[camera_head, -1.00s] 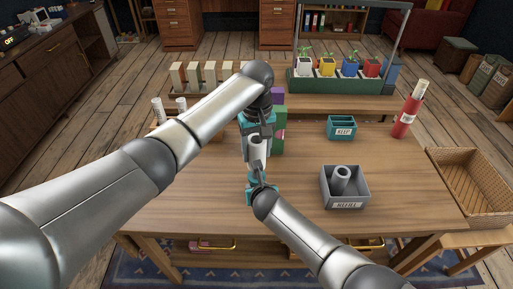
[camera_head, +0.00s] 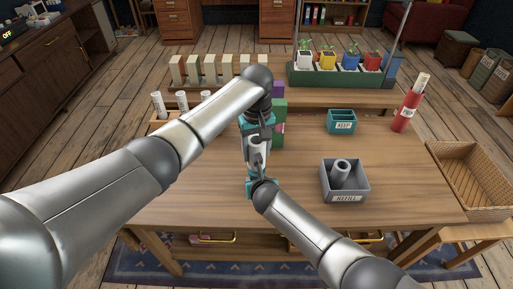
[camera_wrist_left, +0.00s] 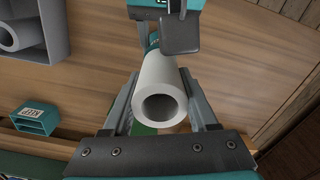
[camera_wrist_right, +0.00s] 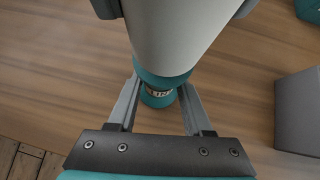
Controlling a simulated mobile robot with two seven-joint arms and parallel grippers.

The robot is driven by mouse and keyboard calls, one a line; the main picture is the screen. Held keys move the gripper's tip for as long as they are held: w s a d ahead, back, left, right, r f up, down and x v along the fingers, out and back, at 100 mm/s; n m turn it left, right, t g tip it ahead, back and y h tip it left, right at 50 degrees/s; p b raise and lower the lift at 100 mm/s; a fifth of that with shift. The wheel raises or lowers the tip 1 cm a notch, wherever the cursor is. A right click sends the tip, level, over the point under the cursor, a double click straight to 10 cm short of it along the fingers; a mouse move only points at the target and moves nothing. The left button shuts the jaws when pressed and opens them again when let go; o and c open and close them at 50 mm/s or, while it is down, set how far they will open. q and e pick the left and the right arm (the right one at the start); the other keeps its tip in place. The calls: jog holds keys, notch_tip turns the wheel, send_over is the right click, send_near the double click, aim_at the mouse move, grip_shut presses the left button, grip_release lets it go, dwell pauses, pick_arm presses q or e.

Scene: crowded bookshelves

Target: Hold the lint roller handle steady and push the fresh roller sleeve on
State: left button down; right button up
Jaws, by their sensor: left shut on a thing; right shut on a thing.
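The pale grey roller sleeve (camera_head: 256,157) is an upright hollow tube. My left gripper (camera_wrist_left: 163,75) is shut around its sides from above; its open end (camera_wrist_left: 161,108) faces the left wrist camera. Below it is the teal lint roller handle (camera_wrist_right: 158,95), with a small label I cannot read. My right gripper (camera_wrist_right: 160,88) is shut on this handle. In the right wrist view the sleeve's lower end (camera_wrist_right: 175,45) meets the handle's teal collar, in line with it. How much of the handle is inside the sleeve is hidden.
A grey refill box (camera_head: 345,196) with another tube stands to the right on the table. A teal KEEP box (camera_head: 341,127) and a red canister (camera_head: 405,113) are farther back. Green and purple items (camera_head: 279,118) stand just behind my grippers. The front right tabletop is clear.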

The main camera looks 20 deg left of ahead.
pick_arm(q)
jog(key=shift+f, duration=0.85)
jog(key=shift+c, duration=0.5)
grip_release()
notch_tip(320, 180, up, 12)
pick_arm(e)
jog(key=o, duration=1.2)
jog(key=shift+s, duration=0.1)
